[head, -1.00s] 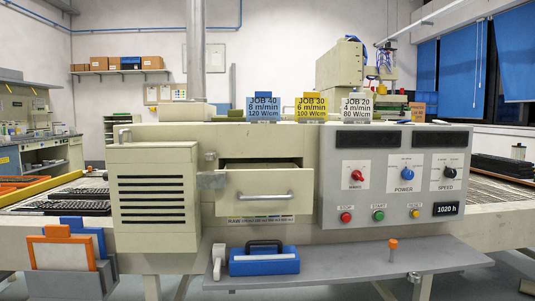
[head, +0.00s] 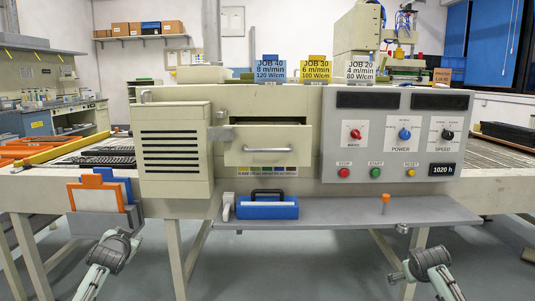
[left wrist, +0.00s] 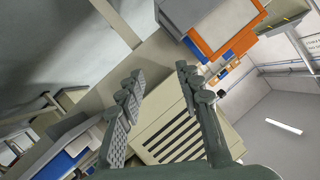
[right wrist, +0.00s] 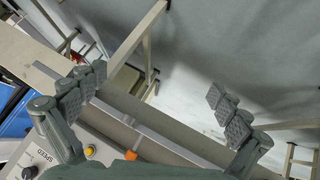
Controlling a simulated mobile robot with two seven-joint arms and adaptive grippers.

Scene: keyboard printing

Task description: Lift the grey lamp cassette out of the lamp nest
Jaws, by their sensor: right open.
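I cannot make out a grey lamp cassette or a lamp nest for certain in any view. A cream drawer (head: 268,157) with a grey handle stands pulled out of the machine front, and its inside is mostly hidden. My left gripper (left wrist: 158,75) is open and empty. In the head view it is low at the left (head: 122,243), below the holder with orange and blue plates. My right gripper (right wrist: 157,80) is open and empty. In the head view it is low at the right (head: 418,265), below the shelf.
A grey shelf (head: 340,212) runs below the drawer. On it stand a blue case (head: 268,211) with a black handle, a small pale item (head: 228,206) and an orange-topped peg (head: 386,201). A louvred cream box (head: 172,150) juts out left of the drawer; the control panel (head: 395,145) is right.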

